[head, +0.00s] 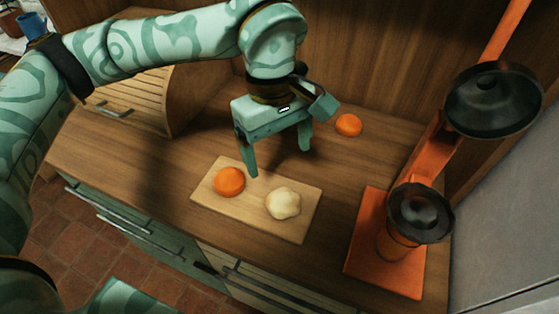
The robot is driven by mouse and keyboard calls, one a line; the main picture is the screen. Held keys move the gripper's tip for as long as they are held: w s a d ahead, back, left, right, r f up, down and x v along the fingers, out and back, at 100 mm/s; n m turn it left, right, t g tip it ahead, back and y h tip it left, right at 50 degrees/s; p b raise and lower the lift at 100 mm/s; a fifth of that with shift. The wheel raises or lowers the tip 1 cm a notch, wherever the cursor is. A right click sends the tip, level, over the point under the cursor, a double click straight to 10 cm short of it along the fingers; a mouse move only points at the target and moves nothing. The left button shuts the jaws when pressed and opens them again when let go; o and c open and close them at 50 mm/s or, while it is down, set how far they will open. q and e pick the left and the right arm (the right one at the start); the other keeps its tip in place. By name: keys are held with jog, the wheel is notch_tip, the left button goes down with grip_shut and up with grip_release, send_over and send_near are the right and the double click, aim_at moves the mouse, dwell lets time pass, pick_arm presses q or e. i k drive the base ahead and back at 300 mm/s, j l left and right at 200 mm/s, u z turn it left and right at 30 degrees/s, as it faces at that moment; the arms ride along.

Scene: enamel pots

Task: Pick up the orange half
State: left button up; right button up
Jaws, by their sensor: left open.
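One orange fruit (229,181) sits on the left part of a pale wooden board (293,231). A second orange fruit (348,125) lies on the wooden counter behind the board, to the right. I cannot tell for certain which of the two is the half, as no cut face shows clearly. My left gripper (279,160) is open and empty, pointing down above the back of the board. One finger is near the orange on the board, to its right and apart from it; the other points down to the left of the rear orange. My right gripper is not in view.
A pale lumpy item (283,204) sits on the board, right of the orange. An orange press-like stand (374,277) with black round parts rises at the right. A slatted wooden box (140,97) stands at the back left. Counter around the rear orange is clear.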

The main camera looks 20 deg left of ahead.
aim_at(229, 183)
jog(key=u, duration=1.05)
